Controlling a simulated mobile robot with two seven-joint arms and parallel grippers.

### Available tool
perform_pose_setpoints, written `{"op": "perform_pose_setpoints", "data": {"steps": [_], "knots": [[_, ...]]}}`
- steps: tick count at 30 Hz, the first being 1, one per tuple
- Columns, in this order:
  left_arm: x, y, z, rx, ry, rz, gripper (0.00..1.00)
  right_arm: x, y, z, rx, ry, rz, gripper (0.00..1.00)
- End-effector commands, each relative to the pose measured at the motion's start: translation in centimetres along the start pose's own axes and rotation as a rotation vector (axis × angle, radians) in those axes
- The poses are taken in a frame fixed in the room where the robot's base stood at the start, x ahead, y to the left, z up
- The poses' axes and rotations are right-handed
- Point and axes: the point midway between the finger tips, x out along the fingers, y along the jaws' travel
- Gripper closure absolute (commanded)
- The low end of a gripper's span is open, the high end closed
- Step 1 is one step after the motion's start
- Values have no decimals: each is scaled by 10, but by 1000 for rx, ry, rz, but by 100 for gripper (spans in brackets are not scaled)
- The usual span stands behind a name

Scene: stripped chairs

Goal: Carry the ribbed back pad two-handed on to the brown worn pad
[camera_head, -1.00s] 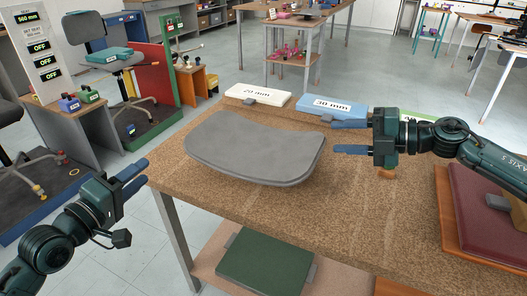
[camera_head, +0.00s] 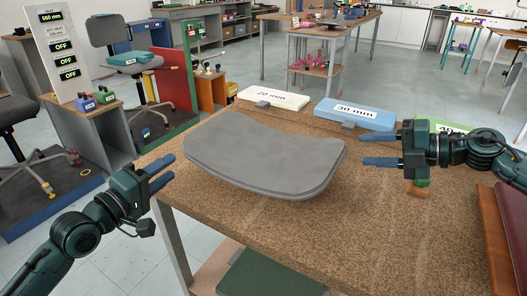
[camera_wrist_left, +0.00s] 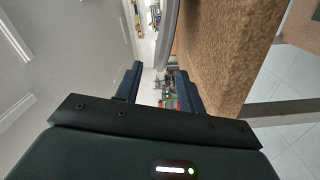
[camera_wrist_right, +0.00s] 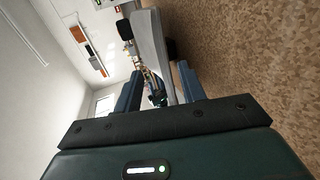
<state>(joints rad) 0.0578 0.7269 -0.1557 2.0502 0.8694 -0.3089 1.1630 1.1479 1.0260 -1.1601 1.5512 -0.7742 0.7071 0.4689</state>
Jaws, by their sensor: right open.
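A grey, curved pad (camera_head: 262,155) lies on the cork-topped table; I take it for the back pad, though no ribs show on its upper face. My left gripper (camera_head: 167,170) is open and empty just off the pad's left end. My right gripper (camera_head: 365,149) is open and empty just off its right end, fingers pointing at it. The pad's edge shows ahead of the fingers in the left wrist view (camera_wrist_left: 168,28) and the right wrist view (camera_wrist_right: 150,42). I cannot make out a brown worn pad; a dark red pad (camera_head: 513,212) is partly cut off at the right edge.
A white 20 mm block (camera_head: 273,99) and a blue 30 mm block (camera_head: 352,114) lie along the table's far edge. A green block (camera_head: 452,128) is partly behind my right arm. A dark green pad (camera_head: 268,276) lies on the lower shelf.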

Motion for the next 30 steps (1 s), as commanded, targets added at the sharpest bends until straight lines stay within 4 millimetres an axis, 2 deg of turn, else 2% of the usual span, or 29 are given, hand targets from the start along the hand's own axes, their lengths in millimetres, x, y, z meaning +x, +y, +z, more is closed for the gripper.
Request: {"op": "perform_pose_setpoints", "data": {"steps": [9, 15, 21, 30], "knots": [[63, 2, 0, 0, 0, 3, 61, 63, 1, -1, -3, 2, 1, 60], [95, 1, 0, 0, -1, 2, 61, 95, 1, 0, -2, 1, 1, 60], [111, 0, 0, 2, -1, 1, 61, 111, 1, 0, -2, 0, 1, 60], [114, 0, 1, 2, -1, 0, 61, 114, 0, 0, -2, -1, 0, 60]]}}
